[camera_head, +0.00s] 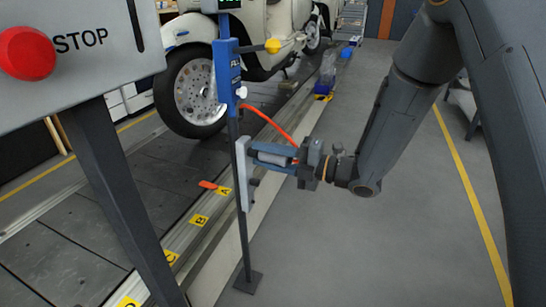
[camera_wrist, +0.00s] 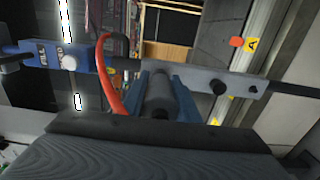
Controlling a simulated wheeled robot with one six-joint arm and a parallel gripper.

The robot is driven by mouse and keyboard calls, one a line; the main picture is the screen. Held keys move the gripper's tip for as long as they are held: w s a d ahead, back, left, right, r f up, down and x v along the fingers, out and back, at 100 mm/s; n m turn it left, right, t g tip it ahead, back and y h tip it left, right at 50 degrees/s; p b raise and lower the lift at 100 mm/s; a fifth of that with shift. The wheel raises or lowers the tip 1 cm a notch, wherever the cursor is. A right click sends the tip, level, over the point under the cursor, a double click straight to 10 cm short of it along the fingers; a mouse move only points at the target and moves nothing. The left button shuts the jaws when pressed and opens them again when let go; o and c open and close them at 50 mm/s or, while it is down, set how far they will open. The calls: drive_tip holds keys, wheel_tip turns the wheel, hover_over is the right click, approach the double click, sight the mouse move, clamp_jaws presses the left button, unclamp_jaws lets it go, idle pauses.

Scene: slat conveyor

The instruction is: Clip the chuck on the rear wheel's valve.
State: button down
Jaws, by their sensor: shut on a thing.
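The chuck (camera_head: 272,157) is a grey cylinder with a red hose (camera_head: 268,120) running up to the blue air post unit (camera_head: 226,70). My gripper (camera_head: 256,156) has its blue fingers shut around the chuck, close against the grey holder plate (camera_head: 241,176) on the post. In the wrist view the chuck (camera_wrist: 160,95) lies between the two fingers, its far end at the holder plate (camera_wrist: 212,82); I cannot tell whether it is seated there.
The thin post stands on a square foot (camera_head: 248,282). A grey panel with a red STOP button (camera_head: 27,53) and its dark leg fill the left front. The slat conveyor (camera_head: 80,215) has yellow lettered tags along its edge. The grey floor (camera_head: 330,250) at right is clear.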

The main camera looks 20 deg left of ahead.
sight(292, 161)
drive_tip(key=shift+s+d, duration=0.2)
drive_tip(key=shift+d, duration=2.8)
